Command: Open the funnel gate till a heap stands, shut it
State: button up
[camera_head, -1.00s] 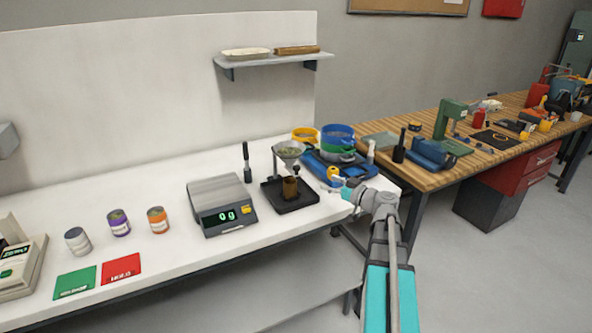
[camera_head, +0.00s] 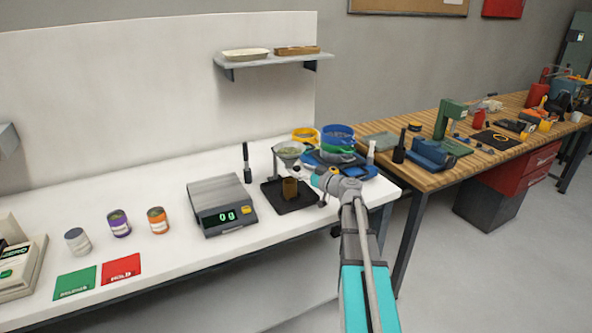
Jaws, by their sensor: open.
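The funnel (camera_head: 289,150) is a grey cone with greenish material in it, held on a stand over a dark tray (camera_head: 303,203). A brown cup (camera_head: 290,188) stands on the tray under the funnel. The funnel's gate is too small to make out clearly. My gripper (camera_head: 308,176) is open, just right of the funnel's lower end, and appears empty. Whether it touches the gate cannot be told. No heap can be made out from here.
A scale (camera_head: 220,205) reading 0 g stands left of the tray. Blue and green sieves (camera_head: 338,140) and a blue base stand close behind my gripper.

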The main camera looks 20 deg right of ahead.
jog(key=shift+x, duration=1.15)
grip_shut()
